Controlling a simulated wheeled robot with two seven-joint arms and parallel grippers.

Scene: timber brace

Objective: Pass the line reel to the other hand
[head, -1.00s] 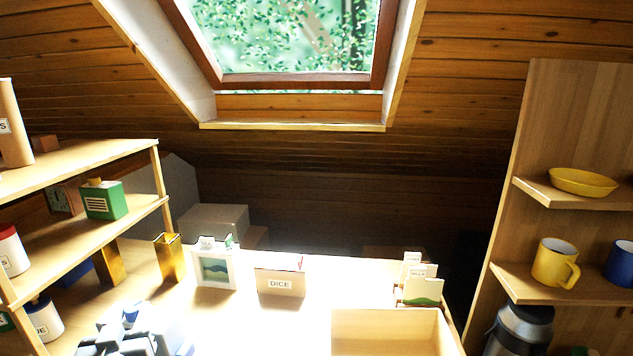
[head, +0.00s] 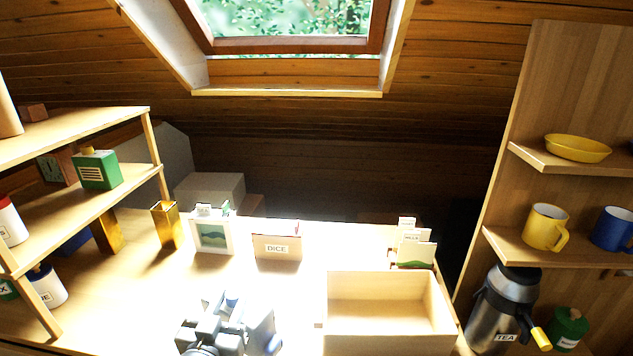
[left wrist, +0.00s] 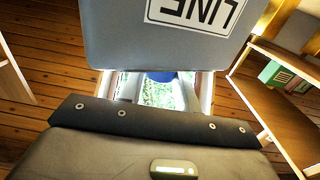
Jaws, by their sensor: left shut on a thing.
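The line reel (left wrist: 165,45) fills the top of the left wrist view as a grey face with a white label reading LINE upside down. A blue part shows just below that face. My left gripper (head: 222,322) is shut on the reel and is at the bottom of the head view, over the front of the bright tabletop. The grey parts there overlap, so the exact grip on the reel is hard to make out. My right gripper is not in view.
An open wooden box (head: 388,300) stands right of my left gripper. Behind are a DICE box (head: 277,249), a picture frame (head: 213,236) and a gold vase (head: 166,226). Shelves stand at left; a TEA flask (head: 503,310) and mugs are at right.

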